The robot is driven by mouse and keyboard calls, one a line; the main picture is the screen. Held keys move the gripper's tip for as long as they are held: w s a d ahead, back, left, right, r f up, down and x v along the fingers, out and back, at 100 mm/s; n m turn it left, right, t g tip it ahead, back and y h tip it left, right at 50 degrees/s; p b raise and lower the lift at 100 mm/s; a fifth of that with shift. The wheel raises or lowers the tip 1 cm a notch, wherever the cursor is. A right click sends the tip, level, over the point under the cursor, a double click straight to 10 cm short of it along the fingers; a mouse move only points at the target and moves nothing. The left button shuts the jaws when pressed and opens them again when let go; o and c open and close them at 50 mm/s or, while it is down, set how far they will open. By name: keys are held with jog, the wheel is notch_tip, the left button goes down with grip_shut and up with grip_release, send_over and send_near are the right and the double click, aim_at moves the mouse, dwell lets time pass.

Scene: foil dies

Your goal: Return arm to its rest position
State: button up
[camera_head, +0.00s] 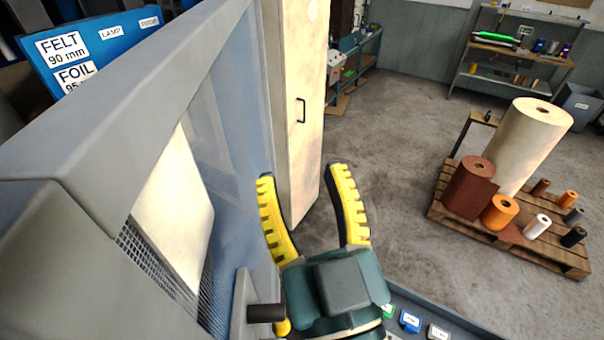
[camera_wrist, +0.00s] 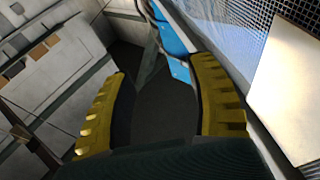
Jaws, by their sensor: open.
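My gripper (camera_head: 303,185) has two yellow ribbed fingers spread wide apart, with nothing between them. In the head view it is near the bottom middle, just right of a grey machine frame (camera_head: 100,110) with a mesh screen. A tall pale cabinet (camera_head: 298,130) with a dark handle stands behind the fingers. The gripper also shows in the wrist view (camera_wrist: 165,85), open and empty, with dark floor seen between the fingers. A mesh panel (camera_wrist: 285,20) and a pale sheet (camera_wrist: 290,95) are at its right there. No rest position is marked in either view.
A pallet (camera_head: 510,245) with a large cream roll (camera_head: 530,140) and several smaller rolls stands at the right. A shelf (camera_head: 515,55) is at the back. A blue sign (camera_head: 95,50) is upper left. Grey floor (camera_head: 400,140) between cabinet and pallet is clear.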

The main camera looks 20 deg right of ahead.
notch_tip(320, 180, up, 9)
jog(key=s+a+t+p, duration=0.1)
jog(key=p, duration=0.6)
jog(key=shift+s+a+r, duration=0.15)
jog(key=shift+r, duration=0.05)
dwell(0.4)
